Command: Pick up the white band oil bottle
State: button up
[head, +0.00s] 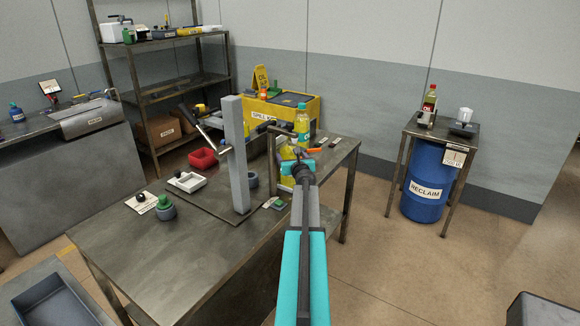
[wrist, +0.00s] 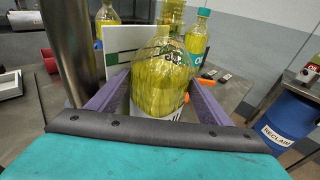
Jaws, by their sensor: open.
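A clear bottle of yellow oil (wrist: 160,75) stands between the purple fingers of my gripper (wrist: 158,88) in the wrist view. A white band with dark marks shows low on it, partly hidden by my gripper. The fingers are spread on either side of it; I cannot tell whether they touch it. In the head view my gripper (head: 299,173) is over the far end of the workbench, beside yellow bottles (head: 287,153) that it partly covers. A teal-capped oil bottle (wrist: 197,32) stands behind on the right, and it also shows in the head view (head: 302,118).
A grey post (head: 236,155) rises from the workbench (head: 150,248), close left of my gripper. A white panel (wrist: 122,38) stands behind the near bottle, with more yellow bottles (wrist: 107,17) beyond. A blue drum (head: 427,180) is off to the right.

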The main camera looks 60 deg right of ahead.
aim_at(292, 148)
dwell(0.4)
jog(key=c, duration=1.7)
jog(key=shift+r, duration=0.15)
jog(key=shift+c, duration=0.2)
jog(key=shift+r+p, duration=0.3)
jog(key=shift+r, duration=1.25)
jog(key=shift+s+a+r, duration=0.1)
jog(key=shift+s+r, duration=0.1)
jog(key=s+a+r+b, duration=0.1)
jog(key=s+a+b, duration=0.2)
jog(key=s+a, duration=0.4)
jog(key=s, duration=0.6)
jog(key=shift+s+a+r, duration=0.15)
jog(key=shift+s+a, duration=0.05)
jog(key=shift+s, duration=0.15)
